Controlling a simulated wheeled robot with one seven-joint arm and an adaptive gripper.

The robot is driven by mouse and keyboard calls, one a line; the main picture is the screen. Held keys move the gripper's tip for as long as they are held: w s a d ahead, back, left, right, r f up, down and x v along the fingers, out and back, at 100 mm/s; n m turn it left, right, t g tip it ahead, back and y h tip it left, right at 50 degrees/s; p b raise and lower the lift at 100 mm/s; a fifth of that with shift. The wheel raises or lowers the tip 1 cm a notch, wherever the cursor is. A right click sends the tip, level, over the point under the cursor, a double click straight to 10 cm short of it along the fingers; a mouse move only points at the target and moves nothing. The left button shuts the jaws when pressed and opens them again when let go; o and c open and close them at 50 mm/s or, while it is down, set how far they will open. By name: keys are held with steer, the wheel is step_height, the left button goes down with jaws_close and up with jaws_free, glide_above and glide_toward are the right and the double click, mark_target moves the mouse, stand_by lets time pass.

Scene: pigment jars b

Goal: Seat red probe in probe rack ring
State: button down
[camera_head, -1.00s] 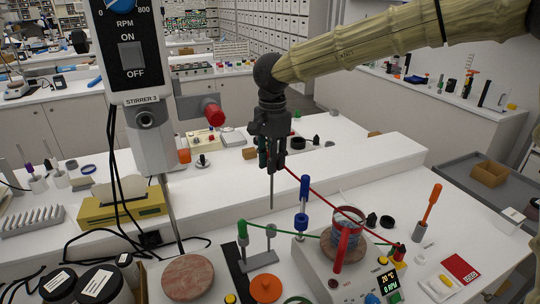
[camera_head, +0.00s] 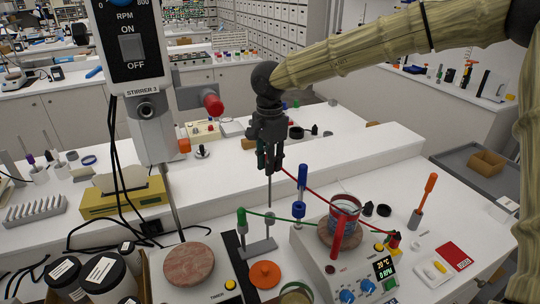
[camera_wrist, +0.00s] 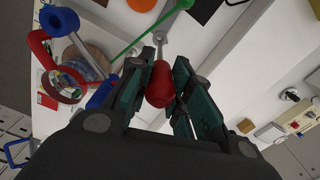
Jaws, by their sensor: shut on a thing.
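My gripper (camera_head: 268,164) is shut on the red handle of the red probe, which shows clearly between the fingers as the red handle (camera_wrist: 160,85) in the wrist view. The probe's thin metal rod (camera_head: 270,190) hangs down, close to upright. A red cable (camera_head: 320,195) runs from it toward the hotplate. The grey probe rack (camera_head: 259,247) stands below, with a green-handled probe (camera_head: 241,217) at its left post. The rod's tip appears just above the rack's right post. I cannot tell whether it is over or inside the ring.
A hotplate (camera_head: 309,251) with a beaker (camera_head: 344,208) and red-handled holder stands right of the rack. A blue-handled tool (camera_head: 301,182) stands close behind. An orange disc (camera_head: 265,274) lies in front. A green cable (camera_head: 285,217) crosses from the rack to the hotplate.

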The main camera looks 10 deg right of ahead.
steer(key=shift+s+f, duration=0.15)
steer(key=shift+f, duration=0.85)
steer(key=shift+r, duration=0.1)
steer(key=shift+p, duration=1.85)
stand_by(1.1)
